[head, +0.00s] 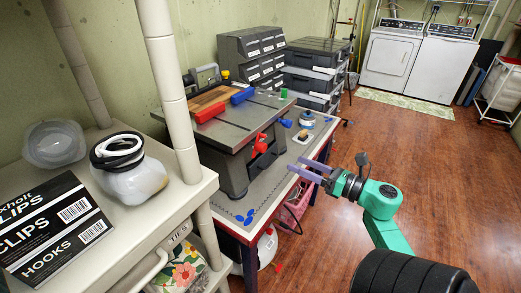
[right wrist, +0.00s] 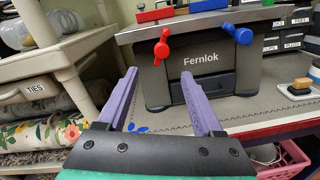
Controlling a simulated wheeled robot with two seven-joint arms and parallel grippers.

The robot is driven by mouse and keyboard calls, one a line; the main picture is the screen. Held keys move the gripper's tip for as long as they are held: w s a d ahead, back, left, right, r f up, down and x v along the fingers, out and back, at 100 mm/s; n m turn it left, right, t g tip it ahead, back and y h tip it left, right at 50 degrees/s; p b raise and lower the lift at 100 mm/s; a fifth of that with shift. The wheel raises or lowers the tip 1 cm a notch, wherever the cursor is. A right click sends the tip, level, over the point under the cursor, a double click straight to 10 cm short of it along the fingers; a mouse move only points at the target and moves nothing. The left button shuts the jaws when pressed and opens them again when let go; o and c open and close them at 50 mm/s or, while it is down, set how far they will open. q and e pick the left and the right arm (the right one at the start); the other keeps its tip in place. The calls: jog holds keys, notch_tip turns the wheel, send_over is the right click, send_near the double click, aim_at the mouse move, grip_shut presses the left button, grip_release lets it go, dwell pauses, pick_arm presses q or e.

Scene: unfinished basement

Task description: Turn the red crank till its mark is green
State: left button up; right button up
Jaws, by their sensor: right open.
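The red crank (head: 260,146) sits on the front of a grey bench machine marked Fernlok (head: 236,165). In the right wrist view the red crank (right wrist: 162,46) shows left of the machine's name, its arm pointing up. A blue crank (right wrist: 240,34) is on the same front to the right; it also shows in the head view (head: 286,122). I cannot make out a mark by the red crank. My right gripper (head: 297,164) is open and empty, in front of the machine and apart from the crank, its purple fingers (right wrist: 160,75) pointing at the front. My left gripper is not in view.
The machine stands on a grey-topped bench (head: 262,207) with small blue pieces near its front edge. A beige shelf (head: 145,215) with a jar and clip boxes stands close at the left. A pink basket (right wrist: 284,160) is below the bench. The wooden floor (head: 400,140) at right is clear.

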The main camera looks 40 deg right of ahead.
jog(key=p, duration=0.2)
send_near(265, 148)
jog(key=w, duration=0.2)
jog(key=x, duration=0.4)
jog(key=p+x, duration=0.1)
jog(key=x, duration=0.2)
jog(key=shift+w+a, duration=0.3)
jog(key=shift+w, duration=0.05)
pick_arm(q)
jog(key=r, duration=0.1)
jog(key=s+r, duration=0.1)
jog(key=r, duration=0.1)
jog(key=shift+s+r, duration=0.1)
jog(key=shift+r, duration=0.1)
pick_arm(e)
jog(key=shift+w+a+f, duration=0.1)
jog(key=shift+w, duration=0.25)
jog(key=shift+c, duration=0.3)
grip_shut()
